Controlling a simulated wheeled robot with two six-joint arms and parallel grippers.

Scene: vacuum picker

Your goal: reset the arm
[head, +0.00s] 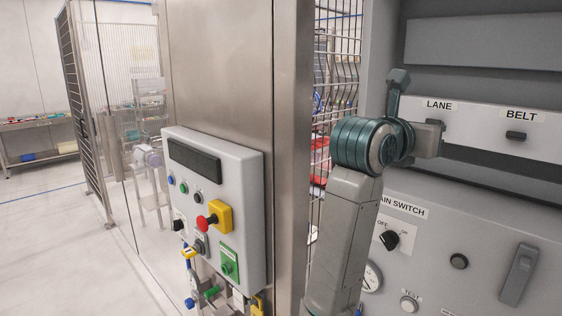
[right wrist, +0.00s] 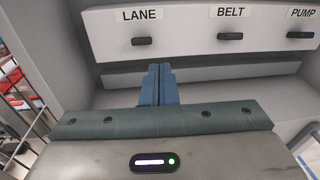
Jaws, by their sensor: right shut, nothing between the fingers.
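My right arm (head: 345,225) rises in front of the grey machine panel in the head view, with its teal wrist joint (head: 362,145) bent toward the panel. My right gripper (head: 438,137) is at the end of it, in front of the panel just below the LANE label. In the right wrist view the two blue fingers of the right gripper (right wrist: 160,82) are together with nothing between them. They point toward the recess below the LANE and BELT strip and overlap its lower ledge. I cannot tell whether they touch it. My left gripper is not in view.
The panel carries a LANE handle (right wrist: 142,41), a BELT handle (head: 516,135), a PUMP handle (right wrist: 300,35) and a main switch (head: 390,240). A control box (head: 222,180) with a red emergency button (head: 206,221) is mounted left of a steel post (head: 292,130). Open floor lies at far left.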

